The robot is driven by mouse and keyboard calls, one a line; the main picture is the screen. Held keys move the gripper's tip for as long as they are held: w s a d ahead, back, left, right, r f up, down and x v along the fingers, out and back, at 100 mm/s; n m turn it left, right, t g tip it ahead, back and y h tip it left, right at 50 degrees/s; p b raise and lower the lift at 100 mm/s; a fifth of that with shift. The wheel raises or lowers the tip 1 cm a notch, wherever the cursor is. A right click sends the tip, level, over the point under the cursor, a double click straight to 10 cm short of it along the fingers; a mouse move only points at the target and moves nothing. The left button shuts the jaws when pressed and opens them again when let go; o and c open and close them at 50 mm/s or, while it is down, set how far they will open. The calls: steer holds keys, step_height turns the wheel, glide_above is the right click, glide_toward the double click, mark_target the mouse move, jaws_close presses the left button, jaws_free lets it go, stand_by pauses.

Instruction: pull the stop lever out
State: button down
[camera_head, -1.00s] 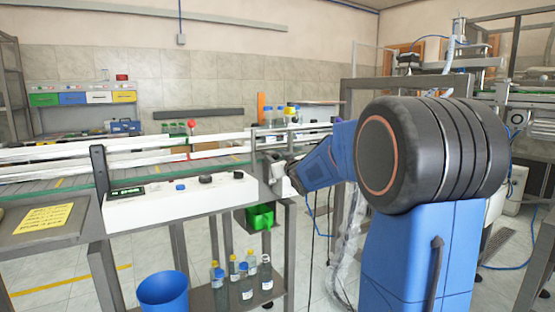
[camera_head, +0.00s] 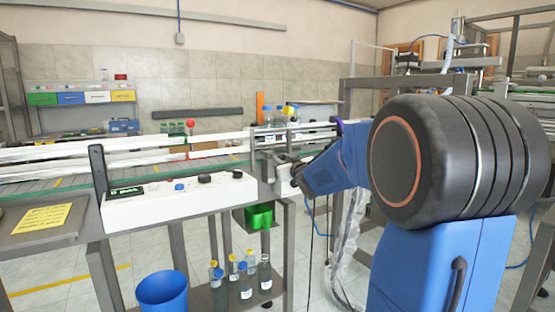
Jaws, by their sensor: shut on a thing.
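My gripper (camera_head: 272,172) is at the near side of the conveyor, just right of the white control box. Its jaws are small in the view and partly hidden by my own wrist. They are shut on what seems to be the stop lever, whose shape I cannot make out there. A red ball knob (camera_head: 190,122) stands upright beyond the conveyor (camera_head: 60,187), apart from my gripper.
The white control box (camera_head: 178,201) has a lit display and several knobs. Bottles (camera_head: 245,284) stand on the shelf below, beside a blue bin (camera_head: 162,291). Open floor lies at the lower left.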

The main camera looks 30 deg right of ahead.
steer(key=s, duration=0.2)
steer(key=shift+s, duration=0.7)
steer(key=shift+f, duration=0.1)
steer(key=c, duration=1.5)
jaws_free()
steer(key=shift+s, duration=0.1)
steer(key=shift+o, duration=0.2)
steer(key=s+a, duration=0.2)
steer(key=s, duration=1.5)
steer(key=shift+a, duration=0.35)
steer(key=shift+s, duration=0.1)
